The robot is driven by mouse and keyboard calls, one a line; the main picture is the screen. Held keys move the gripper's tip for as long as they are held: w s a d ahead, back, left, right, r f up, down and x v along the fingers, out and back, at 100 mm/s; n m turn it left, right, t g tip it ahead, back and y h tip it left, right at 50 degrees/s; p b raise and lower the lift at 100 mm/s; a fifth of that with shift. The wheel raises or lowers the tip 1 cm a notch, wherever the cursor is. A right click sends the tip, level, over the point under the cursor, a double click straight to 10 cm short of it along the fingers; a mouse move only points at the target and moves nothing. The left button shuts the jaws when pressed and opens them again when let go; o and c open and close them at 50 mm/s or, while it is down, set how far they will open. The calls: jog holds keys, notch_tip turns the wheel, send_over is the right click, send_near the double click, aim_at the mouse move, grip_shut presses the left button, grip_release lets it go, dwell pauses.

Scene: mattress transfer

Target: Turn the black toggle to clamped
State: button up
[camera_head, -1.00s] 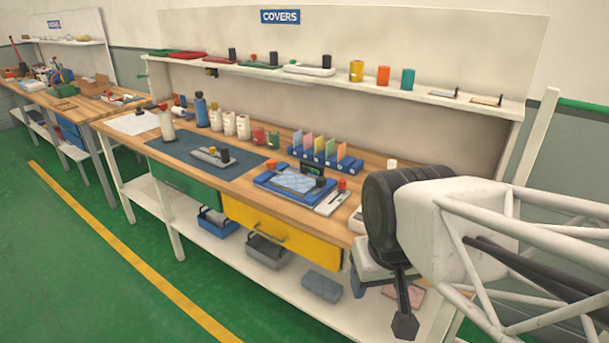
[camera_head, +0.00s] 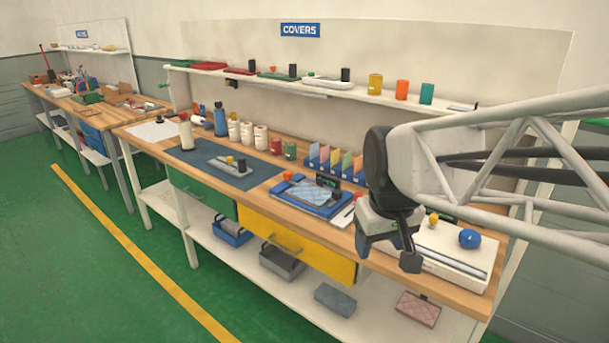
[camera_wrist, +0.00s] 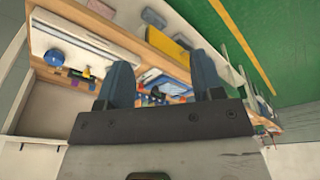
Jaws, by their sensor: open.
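Several small black parts show, and I cannot tell which is the toggle or how it is set. One black knob (camera_head: 240,166) stands on a grey fixture on the dark mat. A white fixture (camera_head: 440,262) with a blue ball (camera_head: 469,238) and a yellow knob (camera_head: 433,219) lies behind my gripper (camera_head: 408,255). The wrist view shows this white fixture (camera_wrist: 90,48) left of my gripper (camera_wrist: 162,78), whose fingers are apart and empty.
The wooden bench (camera_head: 205,198) holds bottles, jars and a rack of coloured cards (camera_head: 335,160). A long shelf (camera_head: 280,80) runs above it. A yellow drawer (camera_head: 295,253) and lower shelf bins are below. The green floor (camera_head: 110,290) in front is clear.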

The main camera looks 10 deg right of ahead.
jog(key=w+r+n, duration=0.2)
jog(key=w+n, duration=0.1)
jog(key=w, duration=1.2)
jog(key=n+g, duration=0.2)
jog(key=n, duration=0.5)
send_over(337, 191)
jog(key=f, duration=1.6)
jog(key=shift+s+f, duration=0.2)
jog(key=shift+s, duration=0.05)
jog(key=shift+w+f, duration=0.25)
jog(key=shift+f, duration=0.1)
jog(key=shift+f, duration=3.8)
jog(key=c, duration=0.9)
